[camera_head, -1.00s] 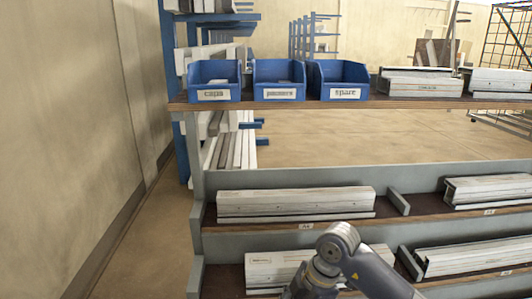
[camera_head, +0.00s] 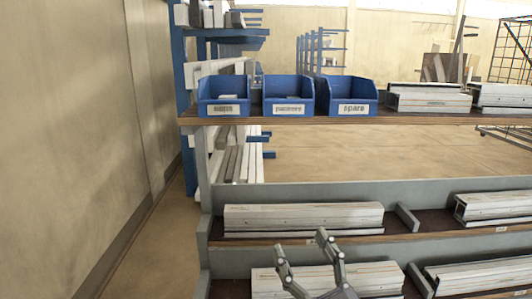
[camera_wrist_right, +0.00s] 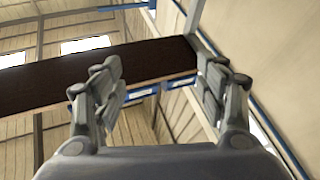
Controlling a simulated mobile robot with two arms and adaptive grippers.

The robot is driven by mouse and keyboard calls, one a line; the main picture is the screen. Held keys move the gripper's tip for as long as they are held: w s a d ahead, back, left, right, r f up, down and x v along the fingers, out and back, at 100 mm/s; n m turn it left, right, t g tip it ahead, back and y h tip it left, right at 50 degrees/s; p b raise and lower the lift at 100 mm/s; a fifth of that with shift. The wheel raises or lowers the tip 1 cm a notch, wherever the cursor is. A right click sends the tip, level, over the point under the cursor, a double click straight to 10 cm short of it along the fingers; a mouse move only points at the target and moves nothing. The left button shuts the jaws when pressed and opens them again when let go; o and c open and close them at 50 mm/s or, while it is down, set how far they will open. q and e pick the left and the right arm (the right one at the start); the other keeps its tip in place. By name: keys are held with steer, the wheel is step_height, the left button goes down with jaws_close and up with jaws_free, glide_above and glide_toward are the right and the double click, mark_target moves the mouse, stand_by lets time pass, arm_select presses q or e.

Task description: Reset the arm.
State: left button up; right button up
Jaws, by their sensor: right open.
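My right gripper (camera_head: 301,243) shows at the bottom middle of the head view, fingers pointing up in front of the lower shelf. Its two fingers stand apart with nothing between them. In the right wrist view the fingers (camera_wrist_right: 160,85) are also spread and empty, with a dark shelf board (camera_wrist_right: 60,80) beyond them. My left gripper is in neither view.
Three blue bins, caps (camera_head: 223,97), a middle one (camera_head: 288,97) and spare (camera_head: 345,98), stand on the top shelf. Pale profiles lie on the middle shelf (camera_head: 303,217) and lower shelf (camera_head: 380,277). Open floor (camera_head: 165,235) lies left of the rack, beside the wall.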

steer(key=s+d+f+m+g+h, duration=0.35)
steer(key=d+f+h, duration=0.3)
steer(key=f, duration=0.35)
steer(key=s+d+f+m+g+h, duration=0.2)
steer(key=d+f+m+g+h, duration=0.25)
steer(key=d+f, duration=0.4)
steer(key=s+a+f+n+g+y, duration=0.1)
steer(key=s+f+g, duration=0.5)
steer(key=s, duration=0.4)
steer(key=s+a+f+n+g, duration=0.1)
steer(key=s+f+n+g, duration=0.15)
steer(key=s+f, duration=0.7)
step_height(320, 180, down, 24)
steer(key=s+f+g, duration=0.1)
steer(key=s+g, duration=0.1)
steer(key=s+d+f+g, duration=0.1)
steer(key=s+d+f, duration=0.2)
steer(key=s+f, duration=1.3)
steer(key=shift+s+d+f, duration=0.2)
steer(key=shift+s+f, duration=0.2)
steer(key=shift+s, duration=0.45)
